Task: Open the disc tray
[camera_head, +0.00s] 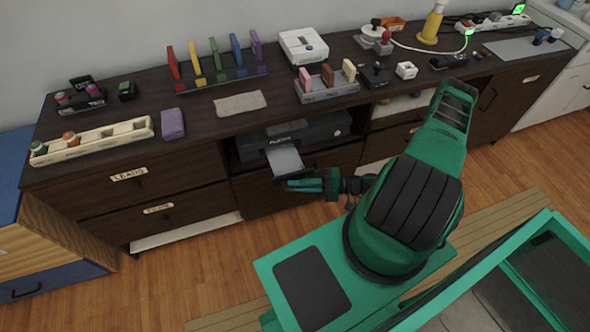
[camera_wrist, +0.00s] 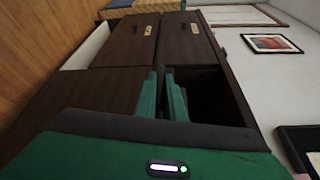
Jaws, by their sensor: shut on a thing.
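A dark disc player (camera_head: 303,132) sits in an open bay of the brown cabinet. Its light grey disc tray (camera_head: 285,158) sticks out from the front toward me. My green gripper (camera_head: 302,185) is at the tray's outer end, its fingers pointing left along the cabinet front. It is shut on the tray; the exact contact is hard to see. In the wrist view the two green fingers (camera_wrist: 164,97) stand close together beside the dark bay, and the tray cannot be made out between them.
Labelled drawers (camera_head: 140,185) are left of the bay, and another drawer front (camera_head: 315,178) lies below it. The cabinet top (camera_head: 190,105) carries colored upright pieces, a white box (camera_head: 303,46) and several small items. Wooden floor (camera_head: 190,270) is free in front.

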